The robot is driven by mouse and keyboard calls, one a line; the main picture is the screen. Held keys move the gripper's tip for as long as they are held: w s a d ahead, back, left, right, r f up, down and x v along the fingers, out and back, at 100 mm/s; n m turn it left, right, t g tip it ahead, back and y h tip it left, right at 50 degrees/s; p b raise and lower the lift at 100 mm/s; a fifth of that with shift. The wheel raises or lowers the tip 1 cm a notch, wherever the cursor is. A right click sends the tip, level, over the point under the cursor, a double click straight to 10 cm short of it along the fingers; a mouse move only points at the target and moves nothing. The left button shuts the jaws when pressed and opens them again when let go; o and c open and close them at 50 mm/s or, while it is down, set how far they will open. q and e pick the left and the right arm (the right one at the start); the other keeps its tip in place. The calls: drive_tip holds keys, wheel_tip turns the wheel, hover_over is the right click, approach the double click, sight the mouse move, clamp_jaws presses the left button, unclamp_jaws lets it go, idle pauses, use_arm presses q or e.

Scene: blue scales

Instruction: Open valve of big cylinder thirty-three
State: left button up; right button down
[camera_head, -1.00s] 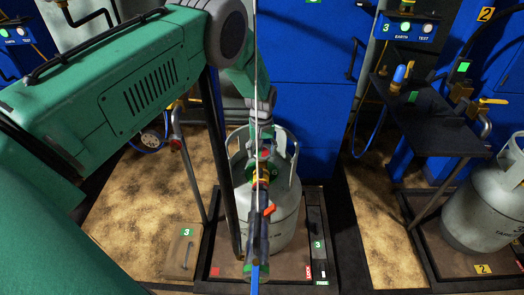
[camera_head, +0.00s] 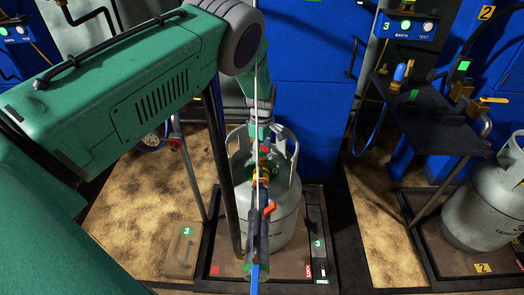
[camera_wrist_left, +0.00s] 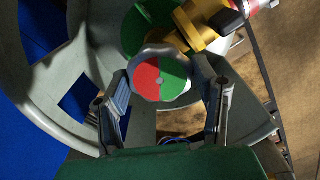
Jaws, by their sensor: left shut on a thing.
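The big grey gas cylinder (camera_head: 284,222) stands upright on a scale marked 3 in the head view, with an open collar around its top. Its valve carries a round knob with a red and green face (camera_wrist_left: 147,78), seen in the left wrist view. My left gripper (camera_head: 263,138) reaches down inside the collar from above. In the wrist view its two fingers (camera_wrist_left: 166,88) stand on either side of the knob, shut on it. A brass fitting (camera_wrist_left: 197,32) joins the valve beside the knob. My right gripper is in neither view.
A hose with a red lever (camera_head: 268,209) hangs in front of the cylinder. The grey collar (camera_wrist_left: 42,90) closely surrounds the gripper. A second cylinder (camera_head: 487,212) stands on the right scale. Blue cabinets (camera_head: 310,110) stand behind.

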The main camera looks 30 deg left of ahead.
sight(262, 150)
use_arm(q)
drive_tip(key=n, duration=0.6)
drive_tip(key=shift+w+r, duration=0.15)
drive_tip(key=shift+w, duration=0.05)
drive_tip(key=shift+b, duration=0.3)
drive_tip(key=o, duration=1)
drive_tip(key=shift+o, duration=0.9)
drive_tip(key=shift+s, duration=0.1)
drive_tip(key=shift+r, duration=0.2)
wheel_tip(262, 150, up, 11)
drive_tip(key=shift+r, duration=0.15)
